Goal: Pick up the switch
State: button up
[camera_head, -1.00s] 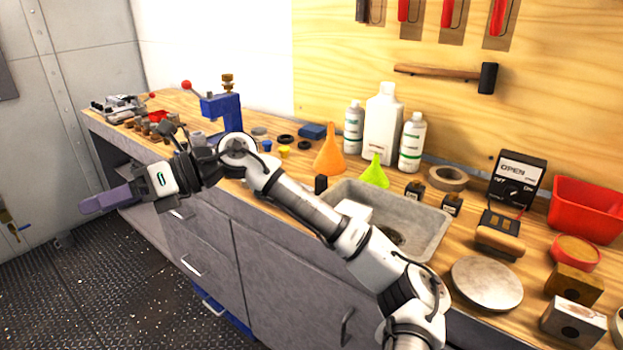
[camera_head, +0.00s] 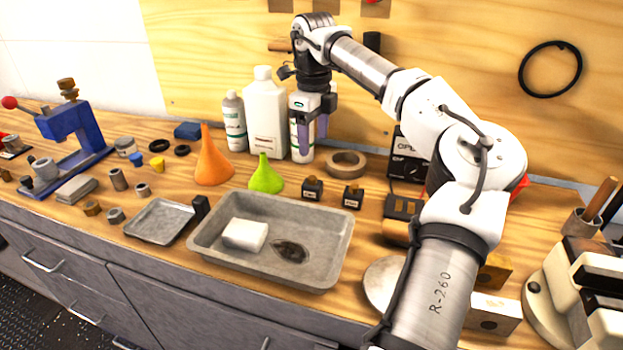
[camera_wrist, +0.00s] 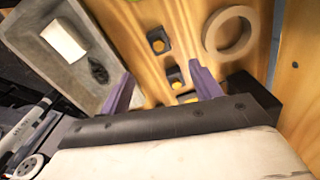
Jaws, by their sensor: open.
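Two small dark boxes with brass-yellow tops stand on the wooden bench behind the grey tray. They look like switches: a left switch (camera_head: 312,188) and a right switch (camera_head: 353,196). In the wrist view two such switches show, an upper one (camera_wrist: 158,41) and a lower one (camera_wrist: 174,77), with another yellow spot below. I cannot tell which one the task means. My gripper (camera_head: 314,135) points down, open and empty, above the bench in front of the bottles. Its purple fingers (camera_wrist: 161,76) show spread apart in the wrist view, with the switches beyond and between them.
The grey tray (camera_head: 205,262) holds a white block and a dark oval item. A tape roll (camera_head: 346,164), a green funnel (camera_head: 265,177), an orange funnel (camera_head: 212,165) and white bottles (camera_head: 264,115) stand close around. A black control box (camera_head: 408,165) is partly hidden by my arm.

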aim_at(312, 178)
jog(key=f, duration=0.8)
jog(key=shift+s+p, duration=0.2)
jog(key=shift+p, duration=0.15)
jog(key=shift+w+a+f+p, duration=0.15)
jog(key=shift+f+p, duration=0.65)
jog(key=shift+f, duration=1.9)
jog(key=c, duration=1.2)
jog(key=shift+r, duration=0.1)
notch_tip(312, 178, up, 20)
jog(key=shift+b, duration=0.85)
